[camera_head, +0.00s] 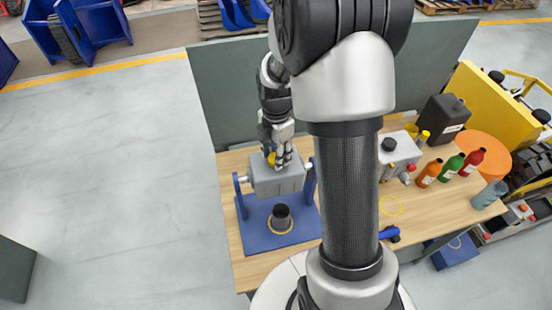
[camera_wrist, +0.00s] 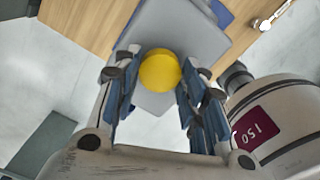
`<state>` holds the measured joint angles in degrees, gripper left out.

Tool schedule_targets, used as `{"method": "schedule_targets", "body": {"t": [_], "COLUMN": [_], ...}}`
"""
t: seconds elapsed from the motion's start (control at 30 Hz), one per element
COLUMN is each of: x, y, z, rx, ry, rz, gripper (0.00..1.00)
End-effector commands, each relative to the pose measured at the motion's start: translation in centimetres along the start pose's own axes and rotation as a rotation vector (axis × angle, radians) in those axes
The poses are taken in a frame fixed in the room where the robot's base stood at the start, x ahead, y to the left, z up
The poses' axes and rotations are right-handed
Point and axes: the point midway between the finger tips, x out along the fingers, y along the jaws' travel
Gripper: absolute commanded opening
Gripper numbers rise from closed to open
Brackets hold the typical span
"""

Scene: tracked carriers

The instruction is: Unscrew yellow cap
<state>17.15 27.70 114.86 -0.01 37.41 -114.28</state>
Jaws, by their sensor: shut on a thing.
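The yellow cap (camera_wrist: 160,70) sits on the grey tank (camera_wrist: 190,32) and lies between the fingers of my gripper (camera_wrist: 158,82) in the wrist view. The fingers close on it from both sides. In the head view the cap (camera_head: 271,159) shows as a small yellow patch beside the fingers of my gripper (camera_head: 277,163). The grey tank (camera_head: 275,182) hangs in a blue stand (camera_head: 262,229) on the table. The underside of the cap and its thread are hidden.
A dark cup (camera_head: 282,217) stands inside a yellow ring below the tank. Orange, green and red bottles (camera_head: 449,168), a grey container (camera_head: 398,152) and a black canister (camera_head: 444,118) stand on the right of the wooden table (camera_head: 440,208). A grey panel (camera_head: 225,95) borders the back.

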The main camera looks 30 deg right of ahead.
Motion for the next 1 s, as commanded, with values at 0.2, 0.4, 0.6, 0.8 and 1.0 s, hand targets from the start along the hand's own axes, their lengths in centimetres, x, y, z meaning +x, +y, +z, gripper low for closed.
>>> {"method": "schedule_targets", "body": {"t": [0.2, 0.4, 0.6, 0.8, 1.0], "x": [0.09, 0.10, 0.10, 0.11, 0.11], "y": [-0.08, -0.09, -0.10, -0.11, -0.11], "z": [-0.03, -0.04, -0.04, -0.05, -0.04], "rx": [-0.222, -0.545, -0.800, -0.850, -0.848], "ry": [0.001, 0.002, 0.002, 0.003, 0.003], "rz": [-0.002, -0.002, -0.002, -0.002, -0.002], "gripper": [0.18, 0.18, 0.18, 0.18, 0.45]}}
